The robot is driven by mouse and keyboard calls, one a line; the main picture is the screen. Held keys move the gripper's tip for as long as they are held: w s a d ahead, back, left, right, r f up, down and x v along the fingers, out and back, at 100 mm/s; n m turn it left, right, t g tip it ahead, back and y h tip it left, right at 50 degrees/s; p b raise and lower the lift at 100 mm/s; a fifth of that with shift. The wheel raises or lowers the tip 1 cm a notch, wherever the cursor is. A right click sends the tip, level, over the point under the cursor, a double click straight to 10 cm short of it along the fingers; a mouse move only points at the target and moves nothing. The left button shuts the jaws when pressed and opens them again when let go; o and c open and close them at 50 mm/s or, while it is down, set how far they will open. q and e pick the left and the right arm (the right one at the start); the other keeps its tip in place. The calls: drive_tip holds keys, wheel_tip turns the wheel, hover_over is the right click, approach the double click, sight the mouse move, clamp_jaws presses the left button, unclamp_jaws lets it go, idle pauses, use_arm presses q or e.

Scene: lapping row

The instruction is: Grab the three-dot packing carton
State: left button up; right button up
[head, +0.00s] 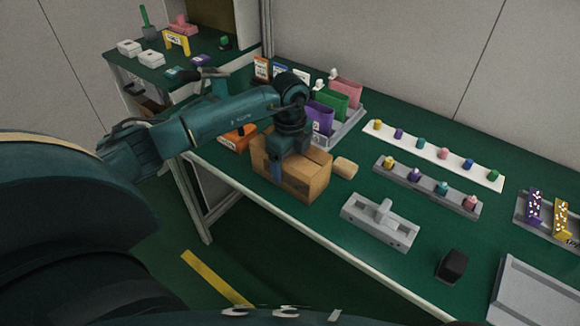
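A brown cardboard carton (309,182) stands on the green table near its front edge. Any dots on it are too small or hidden to make out. My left arm comes in from the left, and its gripper (279,174) points down at the carton's left part. A blue finger overlaps the carton's near side. The arm hides part of the carton's top, and I cannot tell whether the fingers touch or grip it. My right gripper is not in view.
A tan rounded block (345,168) lies right of the carton. Behind it, a grey rack (347,127) holds coloured bins. A grey fixture (380,224), a row of coloured knobs on a grey rail (428,187) and a black block (451,265) stand to the right. An orange item (236,140) is at left.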

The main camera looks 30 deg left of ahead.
use_arm(q)
drive_tip(key=shift+c, duration=0.8)
drive_tip(key=shift+r, duration=0.1)
